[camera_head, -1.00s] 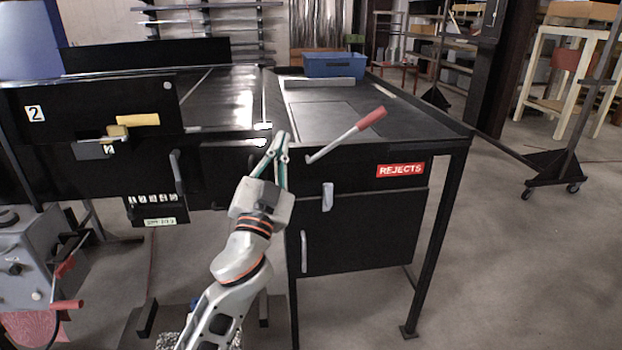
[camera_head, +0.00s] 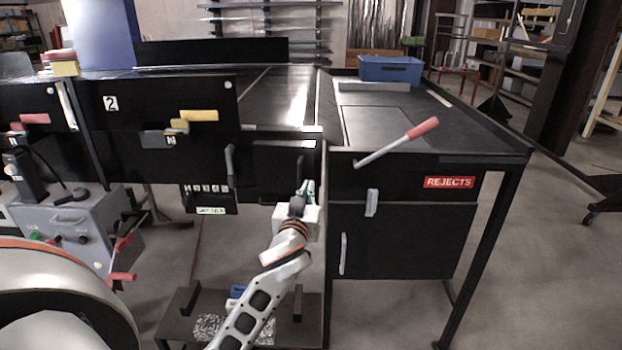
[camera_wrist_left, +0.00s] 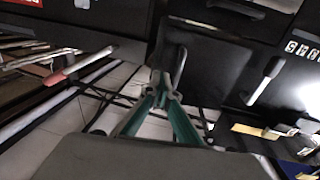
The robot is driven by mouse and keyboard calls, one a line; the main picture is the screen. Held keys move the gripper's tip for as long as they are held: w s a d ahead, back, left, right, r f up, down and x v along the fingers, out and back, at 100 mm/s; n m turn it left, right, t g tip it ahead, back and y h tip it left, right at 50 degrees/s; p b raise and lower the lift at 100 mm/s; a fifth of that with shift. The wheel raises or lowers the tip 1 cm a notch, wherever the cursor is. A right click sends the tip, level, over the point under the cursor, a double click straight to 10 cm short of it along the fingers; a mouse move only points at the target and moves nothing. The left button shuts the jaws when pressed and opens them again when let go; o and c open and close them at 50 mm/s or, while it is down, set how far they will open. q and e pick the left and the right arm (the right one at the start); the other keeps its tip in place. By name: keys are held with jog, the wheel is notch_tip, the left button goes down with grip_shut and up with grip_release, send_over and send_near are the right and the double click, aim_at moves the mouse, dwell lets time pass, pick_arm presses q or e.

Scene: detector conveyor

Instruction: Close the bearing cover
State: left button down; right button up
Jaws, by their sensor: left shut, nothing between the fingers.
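A black panel (camera_head: 272,168), which I take to be the bearing cover, is on the front of the conveyor, left of the reject bench. It has an upright dark handle (camera_head: 300,169). I cannot tell whether the panel is fully flush. My left gripper (camera_head: 306,187) is shut and empty, in front of the panel's lower right, close to the handle. In the left wrist view the fingertips (camera_wrist_left: 162,82) are together beside a dark handle (camera_wrist_left: 179,64); contact is unclear. My right gripper is not in view.
A second upright handle (camera_head: 230,166) is further left. The red-gripped lever (camera_head: 398,142) sticks out above the reject cabinet (camera_head: 395,240). A low shelf (camera_head: 190,315) is under the conveyor, and a grey control box (camera_head: 70,235) stands at the left.

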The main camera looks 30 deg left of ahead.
aim_at(312, 174)
pick_arm(q)
jog(key=x, duration=0.3)
jog(key=shift+w+a+p, duration=0.15)
jog(key=shift+w+p, duration=0.15)
jog(key=shift+w, duration=0.1)
jog(key=shift+w+a, duration=0.2)
jog(key=shift+w, duration=0.2)
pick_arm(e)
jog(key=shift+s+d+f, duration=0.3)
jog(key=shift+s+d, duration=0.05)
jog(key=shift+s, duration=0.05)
